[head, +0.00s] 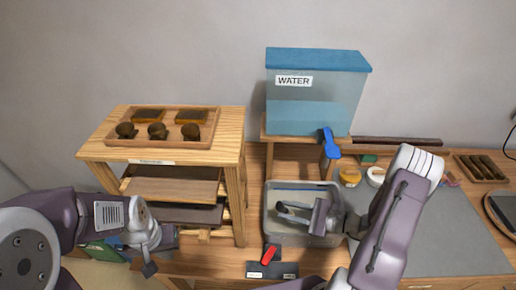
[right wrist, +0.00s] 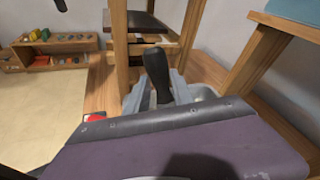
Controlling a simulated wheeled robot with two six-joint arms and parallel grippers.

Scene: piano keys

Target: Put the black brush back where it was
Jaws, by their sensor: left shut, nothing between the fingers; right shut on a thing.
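A black brush (right wrist: 157,68) stands out between the fingers of my right gripper (right wrist: 162,94) in the right wrist view, its dark rounded handle upright. My right gripper (head: 292,212) is shut on it and hangs over the grey basin (head: 268,232) in the head view. The brush's lower part is hidden by the gripper. In the head view the brush is too small and dark to make out clearly. My left gripper (head: 150,267) is shut and empty, low at the left, in front of the wooden stand (head: 240,190).
A water tank (head: 318,105) with a blue tap (head: 329,143) stands behind the basin. A tray (head: 108,142) with several brown-knobbed things sits on the stand. A red switch (head: 269,254) is in front of the basin. A grey mat (head: 455,245) lies right, with jars behind.

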